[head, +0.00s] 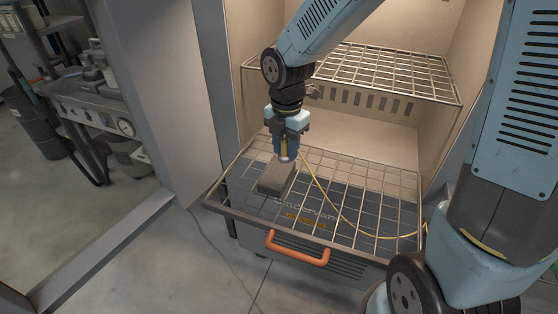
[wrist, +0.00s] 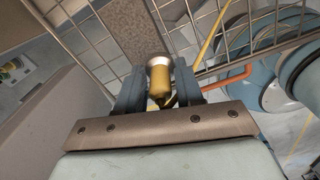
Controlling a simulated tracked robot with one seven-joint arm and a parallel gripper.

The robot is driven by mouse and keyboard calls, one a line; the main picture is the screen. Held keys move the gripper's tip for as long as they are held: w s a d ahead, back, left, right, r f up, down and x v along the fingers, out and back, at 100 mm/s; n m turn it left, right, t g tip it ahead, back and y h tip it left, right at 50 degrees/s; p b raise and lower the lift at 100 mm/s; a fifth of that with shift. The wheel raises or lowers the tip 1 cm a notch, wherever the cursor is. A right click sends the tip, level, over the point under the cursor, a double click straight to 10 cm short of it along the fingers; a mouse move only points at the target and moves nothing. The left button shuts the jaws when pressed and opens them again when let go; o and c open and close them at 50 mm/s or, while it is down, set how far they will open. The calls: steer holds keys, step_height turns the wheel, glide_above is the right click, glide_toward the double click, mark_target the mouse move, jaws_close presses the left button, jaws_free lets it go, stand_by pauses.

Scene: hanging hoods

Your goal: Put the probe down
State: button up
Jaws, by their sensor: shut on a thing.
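The probe (wrist: 160,84) is a short brass-yellow cylinder with a silvery round end. My gripper (head: 287,148) is shut on it, and the wrist view shows it between the two dark fingers (wrist: 158,90). In the head view the probe's silver tip (head: 284,158) points down, just over or at the far end of a grey-brown block (head: 274,180). I cannot tell whether tip and block touch. A yellow cable (head: 335,210) runs from the probe to the right across the rack. The block lies on the pulled-out wire rack (head: 370,205) and also shows in the wrist view (wrist: 136,30).
An orange handle (head: 297,250) is on the front of the drawer below the rack. A second wire shelf (head: 385,72) is higher inside the hood, behind my arm. The rack right of the block is bare except for the cable. A cluttered bench (head: 95,105) stands at the left.

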steer(key=shift+w+a+f, duration=0.35)
steer(key=shift+w+f, duration=0.1)
steer(key=shift+f, duration=0.25)
steer(key=shift+w+a+f, duration=0.4)
steer(key=shift+w+f, duration=0.1)
steer(key=shift+f, duration=0.25)
steer(key=shift+w+a+f, duration=0.35)
steer(key=shift+w+f, duration=0.1)
steer(key=shift+f, duration=0.25)
step_height(320, 180, down, 3)
steer(key=shift+w+a+f, duration=0.1)
steer(key=shift+f, duration=0.05)
steer(key=o, duration=1.1)
steer(key=shift+f, duration=0.1)
step_height(320, 180, up, 12)
steer(key=shift+r, duration=0.2)
